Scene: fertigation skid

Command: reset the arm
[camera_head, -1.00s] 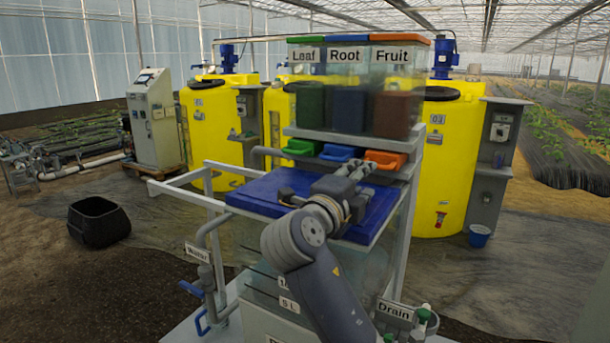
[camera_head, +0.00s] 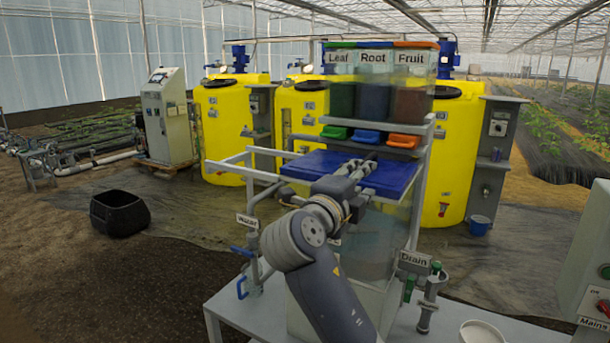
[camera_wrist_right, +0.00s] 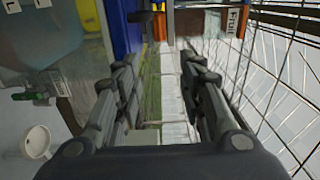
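My right arm reaches up from the bottom of the head view. Its gripper (camera_head: 358,170) appears in front of or over the blue lid (camera_head: 395,178) of the mixing tank; I cannot tell whether they touch. In the right wrist view the gripper (camera_wrist_right: 160,75) has its two fingers well apart with nothing between them. The blue lid also shows in the wrist view (camera_wrist_right: 128,35), beyond the left finger. My left gripper is in neither view.
Leaf, Root and Fruit hoppers (camera_head: 375,95) stand above the tank, with coloured drawers (camera_head: 368,138) below. A Drain valve (camera_head: 430,295) and a white round dish (camera_head: 481,332) are on the bench. A Mains box (camera_head: 595,280) stands at right. A black tub (camera_head: 120,213) sits on the floor.

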